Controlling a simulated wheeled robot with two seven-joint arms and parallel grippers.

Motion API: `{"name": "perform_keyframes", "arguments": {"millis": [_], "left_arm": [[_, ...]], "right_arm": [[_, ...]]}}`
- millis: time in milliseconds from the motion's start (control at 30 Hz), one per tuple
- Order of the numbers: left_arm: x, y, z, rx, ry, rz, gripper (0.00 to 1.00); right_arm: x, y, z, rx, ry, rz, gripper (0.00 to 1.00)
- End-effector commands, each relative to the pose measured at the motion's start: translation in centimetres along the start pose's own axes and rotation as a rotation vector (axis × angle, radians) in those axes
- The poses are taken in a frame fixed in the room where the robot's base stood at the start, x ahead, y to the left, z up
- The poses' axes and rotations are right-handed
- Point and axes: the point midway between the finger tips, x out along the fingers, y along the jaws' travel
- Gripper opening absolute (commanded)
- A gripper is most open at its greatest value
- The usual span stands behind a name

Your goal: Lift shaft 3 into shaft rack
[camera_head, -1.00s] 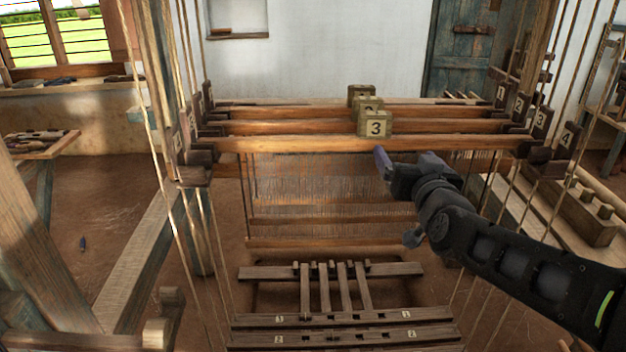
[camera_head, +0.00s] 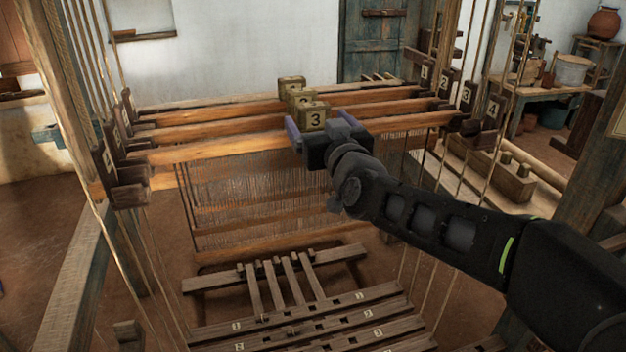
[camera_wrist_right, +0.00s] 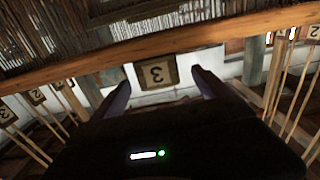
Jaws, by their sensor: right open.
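Shaft 3 is the front wooden bar (camera_head: 215,147), with a block marked 3 (camera_head: 312,118) on its middle. My right gripper (camera_head: 320,124) is open at this block, one finger on either side. In the right wrist view the block (camera_wrist_right: 157,72) appears upside down between the spread fingers (camera_wrist_right: 162,88), with a gap to each; contact is not visible. Stepped holders numbered 1 to 4 stand at the bar ends, left (camera_head: 128,180) and right (camera_head: 485,122). I cannot tell which of these is the shaft rack. My left gripper is not in view.
Two more bars with blocks lie close behind shaft 3. Heddle cords (camera_head: 235,190) hang below it. Numbered treadle bars (camera_head: 310,320) lie low in front. Upright cords and posts flank both sides.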

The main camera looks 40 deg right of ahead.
Motion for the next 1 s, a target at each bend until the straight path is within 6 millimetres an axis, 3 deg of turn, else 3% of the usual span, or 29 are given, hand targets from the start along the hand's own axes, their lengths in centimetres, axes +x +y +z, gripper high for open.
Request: {"name": "perform_keyframes", "arguments": {"millis": [200,567,1000], "left_arm": [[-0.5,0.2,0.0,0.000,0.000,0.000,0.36],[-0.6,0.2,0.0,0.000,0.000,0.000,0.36],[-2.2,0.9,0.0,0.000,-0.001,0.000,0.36]], "right_arm": [[2.1,0.0,0.0,0.001,-0.002,-0.001,0.87],[2.5,0.0,-0.1,0.001,-0.001,-0.001,0.87],[7.4,0.3,0.0,0.000,-0.002,-0.001,0.87]]}}
